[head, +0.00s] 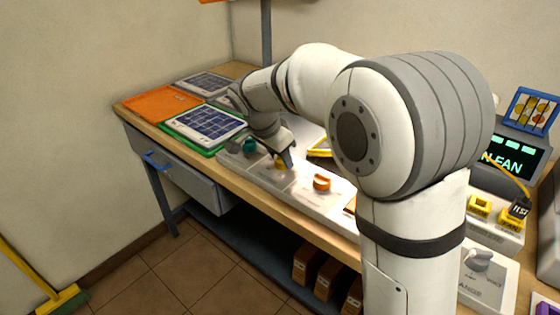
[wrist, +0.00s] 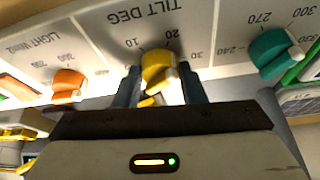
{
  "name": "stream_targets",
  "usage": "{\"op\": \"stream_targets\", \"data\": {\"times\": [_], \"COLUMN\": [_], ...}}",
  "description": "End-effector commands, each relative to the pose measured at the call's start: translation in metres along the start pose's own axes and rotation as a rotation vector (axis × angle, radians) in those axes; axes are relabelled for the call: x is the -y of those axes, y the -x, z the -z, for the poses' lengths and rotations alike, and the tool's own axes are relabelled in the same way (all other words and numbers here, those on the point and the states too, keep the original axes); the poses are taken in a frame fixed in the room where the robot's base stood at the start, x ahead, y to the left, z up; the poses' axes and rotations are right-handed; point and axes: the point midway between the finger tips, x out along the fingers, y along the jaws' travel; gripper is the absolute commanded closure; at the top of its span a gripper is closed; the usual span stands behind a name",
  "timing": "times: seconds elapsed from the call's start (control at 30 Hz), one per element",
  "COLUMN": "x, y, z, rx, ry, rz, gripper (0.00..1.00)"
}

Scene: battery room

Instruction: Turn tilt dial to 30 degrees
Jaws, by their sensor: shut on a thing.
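The yellow tilt dial (wrist: 157,68) sits on a pale panel marked TILT DEG, which appears upside down in the wrist view. Marks 10, 20 and 30 are around it; 10 is at its left, 20 above it and 30 at its right. The dial's broad end lies near the 20 mark; its exact reading is hard to tell. My gripper (wrist: 160,88) has one finger on each side of the dial and is shut on it. In the head view my gripper (head: 286,157) reaches down over the yellow dial (head: 279,164), partly hiding it.
A lit display (head: 505,158) stands at right.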

Motion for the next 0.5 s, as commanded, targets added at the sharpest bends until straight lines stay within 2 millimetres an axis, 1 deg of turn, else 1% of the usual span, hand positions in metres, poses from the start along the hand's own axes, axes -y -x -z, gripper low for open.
{"op": "stream_targets", "data": {"times": [0.03,0.2,0.5], "x": [0.0028,0.0044,0.0059], "y": [-0.0003,0.0005,0.0010], "z": [0.0000,0.0006,0.0018], "rx": [-0.001,0.000,0.000], "ry": [-0.041,-0.190,-0.420], "rz": [-0.012,-0.073,-0.169], "gripper": [0.86,0.86,0.86]}}
